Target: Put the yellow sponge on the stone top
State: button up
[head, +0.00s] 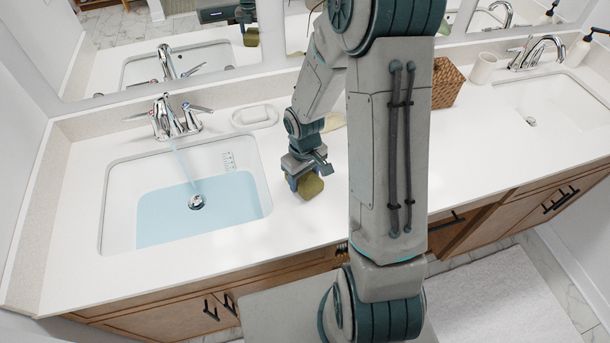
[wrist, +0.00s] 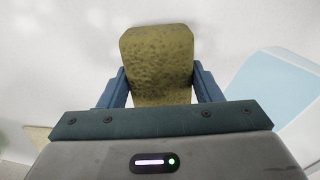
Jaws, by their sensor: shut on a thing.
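The yellow sponge (head: 311,187) is held between the fingers of my gripper (head: 305,180), just right of the left basin. In the wrist view the sponge (wrist: 158,62) sits between the two blue fingers of my gripper (wrist: 160,90). The sponge is low over the white stone top (head: 285,270); I cannot tell whether it touches it. The stone top also fills the background of the wrist view (wrist: 60,60).
The left basin (head: 122,190) holds blue water, with a stream running from its faucet (head: 172,120). A soap dish (head: 254,117) lies behind. A wicker box (head: 446,82), a cup (head: 484,68) and a second basin (head: 550,110) stand to the right.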

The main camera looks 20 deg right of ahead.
aim_at(304, 176)
jog(key=o, duration=0.9)
jog(key=shift+f, duration=0.1)
notch_tip(304, 176, up, 12)
jog(key=s+r+m+t, duration=0.1)
jog(key=s+r, duration=0.3)
jog(key=s+r+m+t, duration=0.1)
jog(key=s+r+m, duration=0.1)
jog(key=s+r, duration=0.2)
jog(key=s+r+m+t, duration=0.1)
jog(key=s+r, duration=0.3)
jog(key=s, duration=0.2)
jog(key=shift+s+r+m+t+b, duration=0.1)
jog(key=shift+r+m+t+b, duration=0.2)
jog(key=shift+r+t, duration=0.1)
